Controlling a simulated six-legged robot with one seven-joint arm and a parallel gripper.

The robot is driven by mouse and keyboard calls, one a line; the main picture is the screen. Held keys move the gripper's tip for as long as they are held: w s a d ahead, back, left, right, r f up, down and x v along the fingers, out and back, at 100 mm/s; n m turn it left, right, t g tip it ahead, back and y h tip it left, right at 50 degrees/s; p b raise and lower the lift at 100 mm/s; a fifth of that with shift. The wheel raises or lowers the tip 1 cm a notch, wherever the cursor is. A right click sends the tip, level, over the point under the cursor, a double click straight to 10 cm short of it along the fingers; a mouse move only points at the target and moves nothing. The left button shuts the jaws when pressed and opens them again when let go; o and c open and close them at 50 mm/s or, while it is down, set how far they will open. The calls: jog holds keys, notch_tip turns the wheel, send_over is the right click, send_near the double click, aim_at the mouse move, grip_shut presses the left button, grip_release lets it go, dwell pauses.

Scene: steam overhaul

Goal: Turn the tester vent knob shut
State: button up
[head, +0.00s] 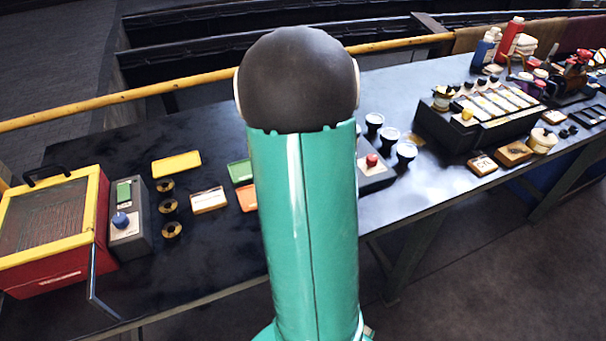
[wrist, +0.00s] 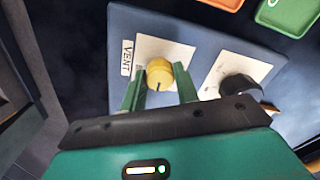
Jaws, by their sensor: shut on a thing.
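The yellow vent knob (wrist: 159,72) sits on a white plate (wrist: 180,50) beside a "VENT" label (wrist: 127,58) in the wrist view. A short dark mark shows on the knob's lower side. The plate is on the blue-grey tester panel (wrist: 122,25). My gripper (wrist: 160,78) has its two green fingers on either side of the knob and is shut on it. A black knob (wrist: 238,87) on a second white plate is right of the right finger. In the head view my arm hides the vent knob and my gripper.
Orange (head: 247,198) and green (head: 240,172) trays lie left of my arm. A grey box with a red button (head: 372,160) and several dark cups (head: 390,136) are right of it. A red-and-yellow case (head: 62,283) stands far left. A yellow rail (head: 130,91) runs behind the bench.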

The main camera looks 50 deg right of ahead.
jog(key=shift+d, duration=0.1)
dwell(0.3)
jog(key=o, duration=1)
jog(key=shift+c, duration=0.2)
notch_tip(320, 180, up, 14)
